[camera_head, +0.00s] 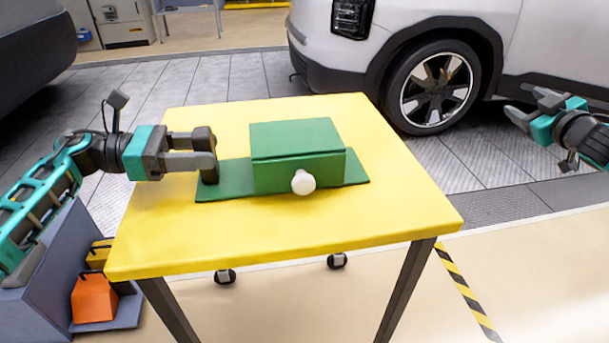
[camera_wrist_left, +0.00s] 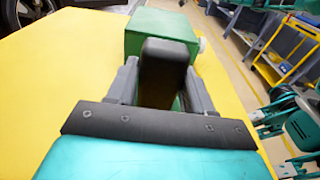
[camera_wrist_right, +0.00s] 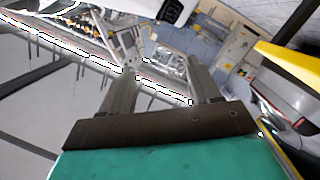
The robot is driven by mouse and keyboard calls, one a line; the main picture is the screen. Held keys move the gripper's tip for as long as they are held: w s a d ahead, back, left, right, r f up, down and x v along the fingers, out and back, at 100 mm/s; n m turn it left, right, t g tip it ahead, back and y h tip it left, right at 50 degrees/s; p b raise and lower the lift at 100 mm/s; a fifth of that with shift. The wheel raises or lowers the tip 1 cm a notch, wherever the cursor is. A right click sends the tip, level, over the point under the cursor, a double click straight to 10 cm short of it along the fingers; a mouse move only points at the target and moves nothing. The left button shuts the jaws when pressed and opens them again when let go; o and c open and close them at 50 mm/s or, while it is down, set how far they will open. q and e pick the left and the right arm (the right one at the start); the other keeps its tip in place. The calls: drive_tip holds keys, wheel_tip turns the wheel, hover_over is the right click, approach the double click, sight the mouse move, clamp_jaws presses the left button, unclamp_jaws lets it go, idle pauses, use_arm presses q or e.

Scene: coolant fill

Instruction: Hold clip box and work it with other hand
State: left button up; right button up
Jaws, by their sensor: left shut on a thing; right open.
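A green clip box (camera_head: 298,155) with a closed-looking lid and a round white knob (camera_head: 303,182) on its front sits on a flat green base plate (camera_head: 353,172) on the yellow table. A dark upright handle (camera_head: 208,172) stands at the plate's left end; it also shows in the left wrist view (camera_wrist_left: 164,70). My left gripper (camera_head: 205,152) is shut on this dark handle, left of the box. The box (camera_wrist_left: 160,28) is beyond the handle in the left wrist view. My right gripper (camera_head: 522,102) is open and empty, off to the right of the table, away from the box.
The yellow table (camera_head: 290,235) is clear around the plate. A white car (camera_head: 400,60) stands behind it to the right. Orange (camera_head: 94,300) and yellow containers stand on a low grey unit at lower left. Striped floor tape (camera_head: 465,290) runs at right.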

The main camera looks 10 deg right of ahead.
drive_tip(key=w+a+r+m+g+y, duration=0.1)
drive_tip(key=w+a+m, duration=0.25)
drive_tip(key=a, duration=0.45)
drive_tip(key=w+a+r+m+g+y, duration=0.1)
drive_tip(key=w+a+r+m, duration=0.2)
drive_tip(key=a, duration=0.5)
drive_tip(key=s+a+m+g+y, duration=0.1)
drive_tip(key=a+g+y, duration=0.1)
drive_tip(key=a, duration=0.7)
drive_tip(key=s+a+m+g+y, duration=0.1)
drive_tip(key=s+a+g, duration=0.1)
drive_tip(key=a, duration=0.6)
wheel_tip(320, 180, up, 3)
drive_tip(key=n+g+y, duration=0.1)
drive_tip(key=n+g, duration=0.1)
drive_tip(key=g, duration=0.2)
hover_over(305, 178)
drive_tip(key=w+d, duration=0.3)
drive_tip(key=w, duration=0.3)
drive_tip(key=shift+s, duration=0.1)
drive_tip(key=s+a+n+g+h, duration=0.1)
drive_tip(key=s+a+g+h, duration=0.15)
drive_tip(key=s, duration=0.75)
drive_tip(key=shift+t+h, duration=0.25)
drive_tip(key=shift+h, duration=0.2)
drive_tip(key=x, duration=1.1)
drive_tip(key=shift+a, duration=0.3)
drive_tip(key=shift+c, duration=0.2)
